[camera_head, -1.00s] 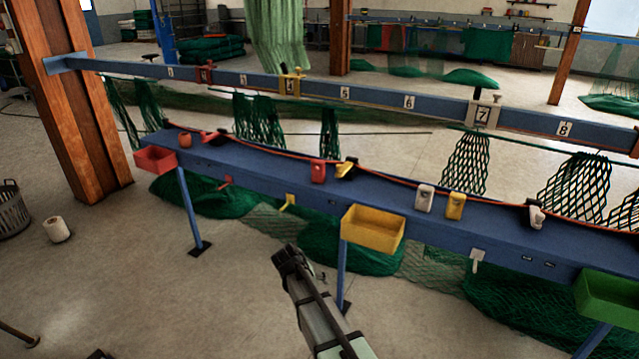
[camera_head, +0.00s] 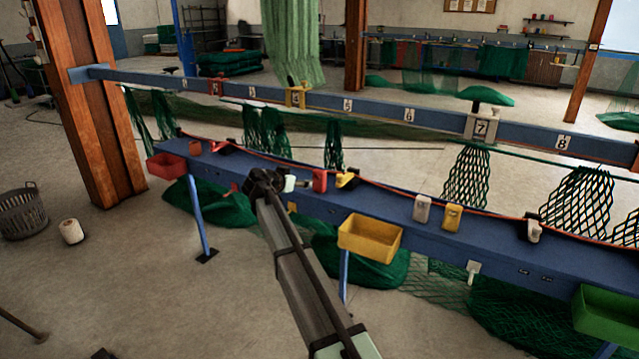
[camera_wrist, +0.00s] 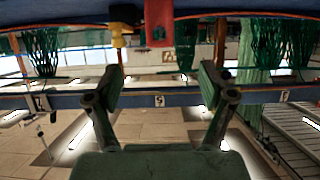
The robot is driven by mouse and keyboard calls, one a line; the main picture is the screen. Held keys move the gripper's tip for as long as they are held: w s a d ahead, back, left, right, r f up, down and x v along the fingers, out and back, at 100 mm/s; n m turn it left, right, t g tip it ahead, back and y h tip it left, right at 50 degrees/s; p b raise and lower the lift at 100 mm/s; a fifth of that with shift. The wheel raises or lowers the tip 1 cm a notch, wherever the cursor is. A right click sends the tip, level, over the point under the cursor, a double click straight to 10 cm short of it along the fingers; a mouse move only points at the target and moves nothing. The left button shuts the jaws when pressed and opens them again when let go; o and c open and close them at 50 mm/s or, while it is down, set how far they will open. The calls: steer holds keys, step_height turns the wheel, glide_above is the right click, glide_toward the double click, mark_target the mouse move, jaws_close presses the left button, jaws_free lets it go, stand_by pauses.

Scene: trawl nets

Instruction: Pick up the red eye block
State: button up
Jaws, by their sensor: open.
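A red block (camera_head: 320,181) stands on the blue bench, left of a yellow and black fitting. In the wrist view the red block (camera_wrist: 158,15) is at the top centre, with a small round mark near its lower end. My gripper (camera_head: 301,184) is just left of the red block in the head view, its fingers small and hard to make out. In the wrist view my gripper (camera_wrist: 160,85) has its two fingers spread wide with nothing between them. The red block lies above and beyond the fingertips there, apart from them.
The blue bench (camera_head: 390,204) carries a yellow and black fitting (camera_head: 346,180), a white block (camera_head: 422,208) and a yellow block (camera_head: 452,217). A smaller red piece (camera_head: 195,148) is at the left. A yellow bin (camera_head: 369,238) hangs in front. The numbered rail (camera_head: 380,108) runs behind.

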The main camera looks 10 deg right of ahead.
mark_target(320, 179)
steer(key=p+x, duration=0.4)
steer(key=x, duration=1.2)
steer(key=shift+a+f, duration=0.1)
steer(key=shift+f, duration=0.05)
steer(key=c, duration=1.3)
